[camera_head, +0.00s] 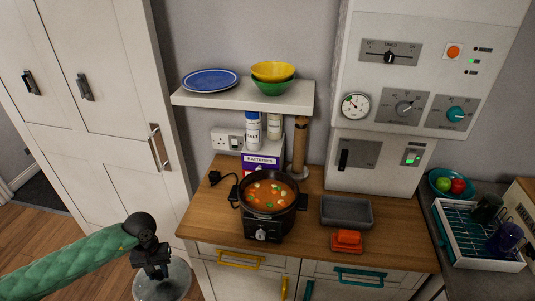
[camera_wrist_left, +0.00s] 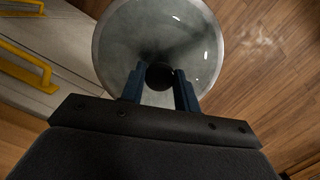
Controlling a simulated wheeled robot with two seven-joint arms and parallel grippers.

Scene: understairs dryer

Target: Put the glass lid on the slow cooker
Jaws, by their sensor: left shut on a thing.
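The black slow cooker (camera_head: 267,207) stands on the wooden counter with its top uncovered, showing orange stew with vegetable pieces. My left gripper (camera_head: 156,270) is at the lower left, in front of the counter and to the left of the cooker. It is shut on the dark knob of the glass lid (camera_head: 172,283). In the left wrist view my left gripper (camera_wrist_left: 160,82) has its two blue fingers on either side of the knob, and the round glass lid (camera_wrist_left: 158,30) lies beyond them, over the floor. My right gripper is not in view.
A grey tray (camera_head: 346,212) and an orange block on a red dish (camera_head: 347,240) are right of the cooker. A box of batteries (camera_head: 262,163) and a salt container (camera_head: 253,130) stand behind. Drawer handles (camera_head: 240,260) project in front.

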